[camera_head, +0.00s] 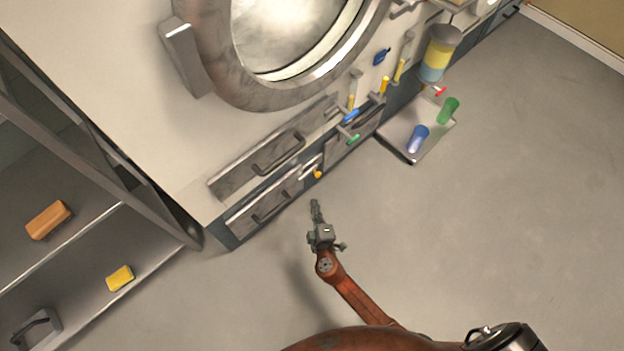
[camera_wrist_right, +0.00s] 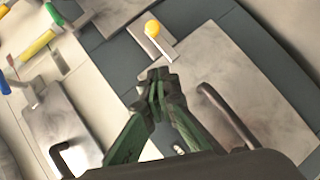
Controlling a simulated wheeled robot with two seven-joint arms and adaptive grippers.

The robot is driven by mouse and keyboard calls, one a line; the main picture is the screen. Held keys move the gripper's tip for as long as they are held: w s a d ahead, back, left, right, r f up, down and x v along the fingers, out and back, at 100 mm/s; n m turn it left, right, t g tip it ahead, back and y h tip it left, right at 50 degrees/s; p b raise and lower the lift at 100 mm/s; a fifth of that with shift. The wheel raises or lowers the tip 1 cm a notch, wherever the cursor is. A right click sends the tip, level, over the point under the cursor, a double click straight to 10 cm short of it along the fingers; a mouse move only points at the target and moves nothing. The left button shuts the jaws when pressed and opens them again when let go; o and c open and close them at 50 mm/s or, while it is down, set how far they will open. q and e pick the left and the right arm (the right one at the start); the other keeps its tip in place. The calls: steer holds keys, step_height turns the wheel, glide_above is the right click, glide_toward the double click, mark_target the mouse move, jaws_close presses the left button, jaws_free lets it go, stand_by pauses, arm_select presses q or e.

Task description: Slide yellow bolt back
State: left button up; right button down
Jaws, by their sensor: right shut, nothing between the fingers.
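The yellow bolt shows as a round yellow-orange knob (camera_head: 317,174) at the lower edge of the cabinet front, beside the drawers. In the right wrist view the yellow knob (camera_wrist_right: 153,28) stands on a small pale metal bar against the dark cabinet frame. My right gripper (camera_head: 314,204) is in front of the cabinet, just short of the knob in the head view. In the wrist view its green fingertips (camera_wrist_right: 158,76) are together and empty, pointing toward the knob with a gap between. My left gripper is not in view.
Drawers with bar handles (camera_head: 270,205) flank the knob. Yellow, blue and green handles (camera_head: 352,103) sit farther along the cabinet. A tray (camera_head: 395,137) with blue and green cups juts out. Shelves with an orange block (camera_head: 48,220) stand left. The floor is clear.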

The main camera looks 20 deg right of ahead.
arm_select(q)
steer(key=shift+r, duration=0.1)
arm_select(e)
steer(key=shift+r, duration=0.15)
steer(key=shift+w, duration=0.1)
arm_select(q)
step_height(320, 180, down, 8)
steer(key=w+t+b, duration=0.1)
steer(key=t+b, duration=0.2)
steer(key=b, duration=0.2)
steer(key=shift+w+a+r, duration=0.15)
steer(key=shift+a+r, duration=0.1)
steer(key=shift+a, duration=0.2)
arm_select(e)
steer(key=s+d+f+x, duration=0.1)
steer(key=d+x, duration=0.1)
steer(key=x, duration=1)
steer(key=shift+w+d, duration=0.35)
steer(key=shift+w, duration=0.05)
steer(key=shift+f, duration=0.1)
